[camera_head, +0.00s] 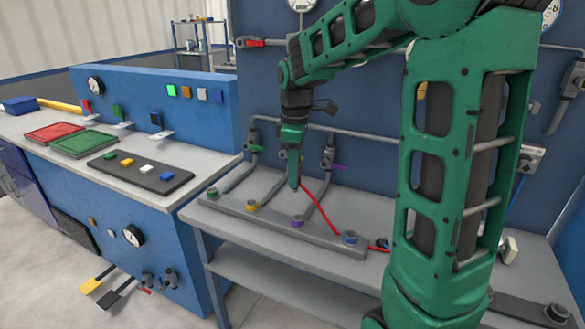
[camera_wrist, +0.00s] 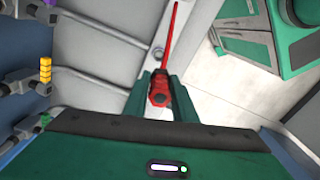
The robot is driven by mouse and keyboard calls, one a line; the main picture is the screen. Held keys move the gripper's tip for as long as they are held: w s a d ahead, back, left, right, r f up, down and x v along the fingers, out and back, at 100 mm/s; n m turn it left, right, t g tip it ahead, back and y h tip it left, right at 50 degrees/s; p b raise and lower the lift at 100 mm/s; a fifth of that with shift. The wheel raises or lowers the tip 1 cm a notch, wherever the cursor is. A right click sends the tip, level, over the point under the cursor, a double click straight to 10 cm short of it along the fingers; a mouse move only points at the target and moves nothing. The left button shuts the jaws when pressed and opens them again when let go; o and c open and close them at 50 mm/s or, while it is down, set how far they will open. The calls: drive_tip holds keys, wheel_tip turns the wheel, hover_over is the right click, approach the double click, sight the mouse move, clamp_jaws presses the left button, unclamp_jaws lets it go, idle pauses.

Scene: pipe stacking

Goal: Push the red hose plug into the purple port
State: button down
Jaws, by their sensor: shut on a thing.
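My gripper (camera_head: 294,184) is above the port rail, with its fingers pointing down. In the wrist view its two fingers (camera_wrist: 160,92) are shut on the red hose plug (camera_wrist: 159,88). The red hose (camera_wrist: 172,36) runs away from the plug; in the head view the red hose (camera_head: 322,208) slopes down to the right from the fingers. The plug itself is mostly hidden by the fingers there. The purple port (camera_head: 297,220) is on the grey rail, below the fingertips and apart from them.
The grey rail (camera_head: 275,226) also bears a green port (camera_head: 212,192), a yellow port (camera_head: 252,205) and a blue port (camera_head: 350,238). Grey pipes with valves (camera_head: 327,157) stand behind it. A blue console (camera_head: 150,100) with a counter stands to the left.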

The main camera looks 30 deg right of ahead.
drive_tip(key=shift+s+d+f, duration=0.1)
drive_tip(key=shift+d+f, duration=0.05)
drive_tip(key=shift+f, duration=1.3)
drive_tip(key=shift+w+d+f, duration=0.1)
drive_tip(key=shift+d+f, duration=0.05)
drive_tip(key=shift+f, duration=1.25)
drive_tip(key=shift+s+d+f, duration=0.1)
drive_tip(key=shift+d+f, duration=0.05)
drive_tip(key=shift+f, duration=1.3)
drive_tip(key=shift+s, duration=0.1)
drive_tip(key=shift+f, duration=1.5)
drive_tip(key=c, duration=1.4)
unclamp_jaws()
wheel_tip(320, 180, up, 11)
drive_tip(key=shift+f, duration=0.1)
drive_tip(key=s+d+f+m, duration=0.1)
drive_tip(key=s+m, duration=0.4)
drive_tip(key=s, duration=0.4)
drive_tip(key=s+d+f+m, duration=0.1)
drive_tip(key=s+m, duration=0.5)
drive_tip(key=s, duration=0.3)
drive_tip(key=s+d+f+m, duration=0.1)
drive_tip(key=s+m, duration=0.4)
drive_tip(key=s, duration=0.4)
drive_tip(key=shift+s+d, duration=0.25)
drive_tip(key=shift+s, duration=0.15)
